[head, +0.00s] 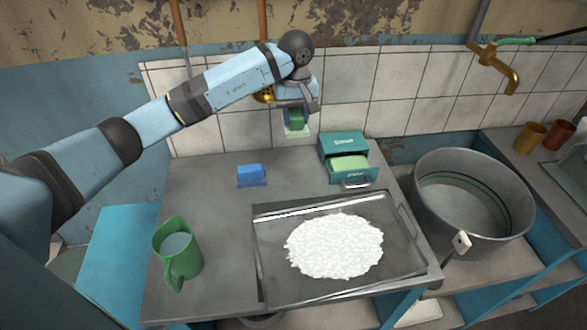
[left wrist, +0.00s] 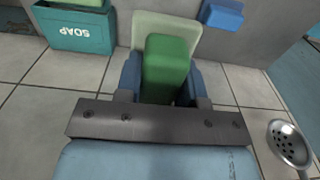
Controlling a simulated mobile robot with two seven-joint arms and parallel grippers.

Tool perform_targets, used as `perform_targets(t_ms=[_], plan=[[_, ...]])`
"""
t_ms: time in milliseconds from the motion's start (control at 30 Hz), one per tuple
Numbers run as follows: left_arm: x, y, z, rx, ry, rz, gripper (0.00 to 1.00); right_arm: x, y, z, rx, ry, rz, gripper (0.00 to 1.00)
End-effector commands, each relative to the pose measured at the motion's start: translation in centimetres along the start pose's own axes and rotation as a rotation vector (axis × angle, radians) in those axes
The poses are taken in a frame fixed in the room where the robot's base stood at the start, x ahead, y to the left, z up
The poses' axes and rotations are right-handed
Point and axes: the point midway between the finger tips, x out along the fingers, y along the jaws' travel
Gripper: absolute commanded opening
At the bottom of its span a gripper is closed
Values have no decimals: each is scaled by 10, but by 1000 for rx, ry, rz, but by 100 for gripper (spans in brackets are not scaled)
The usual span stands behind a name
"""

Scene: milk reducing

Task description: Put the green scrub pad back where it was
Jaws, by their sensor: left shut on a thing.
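My left gripper (head: 297,112) is shut on the green scrub pad, which has a darker green block (left wrist: 167,65) with a paler green slab (left wrist: 180,24) beyond it. In the head view the pad's pale lower part (head: 297,131) hangs below the fingers, in front of the tiled wall and above the back of the table. In the left wrist view the fingers (left wrist: 160,88) lie on both sides of the green block. A blue block (head: 252,175) stands on the table below and left of the gripper. My right gripper is not in view.
A teal soap box (head: 343,145) with an open drawer holding a pale green bar (head: 350,163) stands right of the gripper. A metal tray (head: 268,285) with white grains (head: 335,245), a green pitcher (head: 178,255) and a large pot (head: 470,205) are nearby. The table between blue block and box is clear.

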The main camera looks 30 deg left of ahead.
Motion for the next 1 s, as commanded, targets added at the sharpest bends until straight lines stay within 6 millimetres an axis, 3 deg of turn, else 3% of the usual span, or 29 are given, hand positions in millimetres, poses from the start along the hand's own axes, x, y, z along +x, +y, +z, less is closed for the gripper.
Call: perform_targets(t_ms=[200,400,1000], plan=[[62,0,2,-1,-6,-2,14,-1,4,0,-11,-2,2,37],[109,0,1,0,-4,-1,14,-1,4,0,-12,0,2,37],[172,0,0,-1,0,1,14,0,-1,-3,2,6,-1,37]])
